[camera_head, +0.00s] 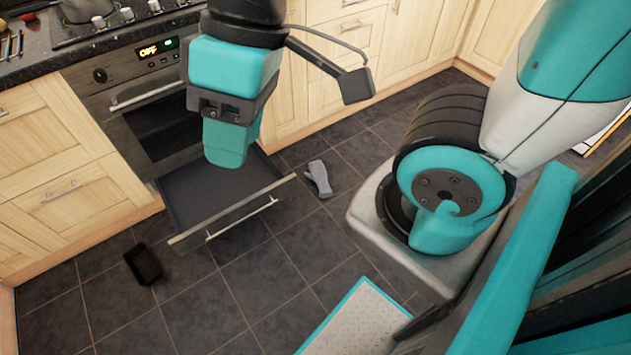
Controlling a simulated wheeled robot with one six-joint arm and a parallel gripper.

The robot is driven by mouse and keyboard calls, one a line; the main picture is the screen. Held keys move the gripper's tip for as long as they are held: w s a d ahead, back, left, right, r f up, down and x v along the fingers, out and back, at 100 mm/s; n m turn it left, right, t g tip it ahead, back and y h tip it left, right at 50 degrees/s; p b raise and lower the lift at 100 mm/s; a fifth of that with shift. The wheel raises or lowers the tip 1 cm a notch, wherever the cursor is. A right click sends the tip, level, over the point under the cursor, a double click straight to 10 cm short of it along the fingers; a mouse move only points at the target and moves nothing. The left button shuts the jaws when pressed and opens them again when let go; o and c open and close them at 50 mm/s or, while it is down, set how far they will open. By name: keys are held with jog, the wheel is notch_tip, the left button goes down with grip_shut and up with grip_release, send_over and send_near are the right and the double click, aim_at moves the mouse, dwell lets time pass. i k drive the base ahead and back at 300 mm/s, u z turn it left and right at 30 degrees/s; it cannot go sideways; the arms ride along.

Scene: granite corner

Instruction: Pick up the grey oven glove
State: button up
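The grey oven glove (319,178) lies on the dark tiled floor, to the right of an open drawer under the oven. It looks flat, with its thumb part toward the left. My gripper (226,150) is above the open drawer, to the left of the glove and apart from it. Its teal fingers point down. From this angle I cannot tell whether they are apart or closed, and no object shows in them.
The pulled-out drawer (228,216) with a metal handle stands open below the oven (150,105). A black tray-like object (144,264) lies on the floor at left. Wooden cabinets line the back. Floor around the glove is clear.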

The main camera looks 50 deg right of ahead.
aim_at(318, 174)
jog(key=z, duration=0.35)
jog(key=i, duration=0.7)
jog(key=z, duration=0.75)
jog(key=i, duration=1.1)
